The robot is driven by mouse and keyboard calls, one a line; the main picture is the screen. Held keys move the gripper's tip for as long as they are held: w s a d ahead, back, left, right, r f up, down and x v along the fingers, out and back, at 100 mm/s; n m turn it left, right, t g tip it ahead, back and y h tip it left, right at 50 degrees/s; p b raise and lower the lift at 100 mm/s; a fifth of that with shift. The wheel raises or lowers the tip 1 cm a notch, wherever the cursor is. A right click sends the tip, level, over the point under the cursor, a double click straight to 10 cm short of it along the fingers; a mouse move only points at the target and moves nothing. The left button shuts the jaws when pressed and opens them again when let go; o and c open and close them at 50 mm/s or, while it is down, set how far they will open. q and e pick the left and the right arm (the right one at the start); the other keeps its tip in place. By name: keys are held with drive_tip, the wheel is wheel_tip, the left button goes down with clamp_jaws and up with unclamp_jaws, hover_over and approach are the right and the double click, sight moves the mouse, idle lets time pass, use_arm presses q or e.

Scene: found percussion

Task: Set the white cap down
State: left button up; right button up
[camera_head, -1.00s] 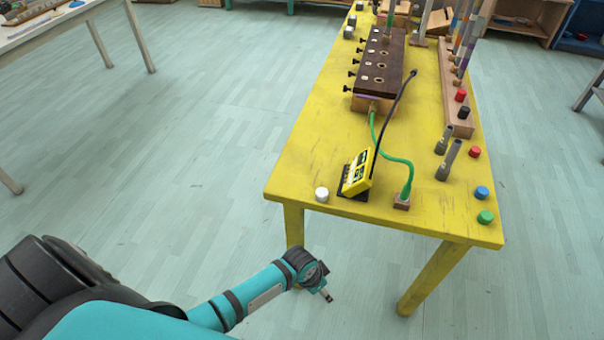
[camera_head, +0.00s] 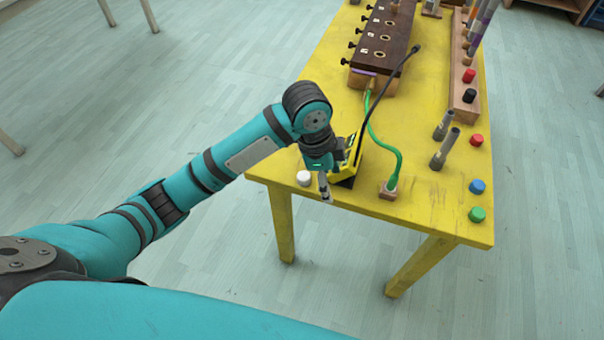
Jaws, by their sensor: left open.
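The white cap (camera_head: 304,178) stands on the yellow table (camera_head: 430,208) near its front left corner. My left gripper (camera_head: 325,194) is open, pointing down just to the right of the cap. No object shows between its fingers. The cap looks apart from the fingers, though the exact gap is hard to judge. My left arm reaches in from the left. My right gripper is not in view.
A yellow device (camera_head: 348,165) with a black antenna stands just right of my left gripper, partly hidden by it. A green cable (camera_head: 398,152) runs to a small wooden block (camera_head: 389,191). Red (camera_head: 476,140), blue (camera_head: 477,186) and green (camera_head: 477,215) caps line the right edge.

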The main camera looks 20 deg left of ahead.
sight(307, 176)
use_arm(q)
drive_tip(key=w+a+r+m+y, duration=0.25)
drive_tip(key=w+a+r, duration=0.3)
drive_tip(key=r, duration=0.45)
drive_tip(key=shift+g, duration=0.4)
drive_tip(key=f, duration=1.1)
drive_tip(key=s+f+p, duration=0.1)
drive_tip(key=f, duration=0.5)
drive_tip(key=shift+a+f, duration=0.15)
drive_tip(key=shift+a, duration=0.15)
drive_tip(key=c, duration=0.9)
drive_tip(key=shift+w, duration=0.1)
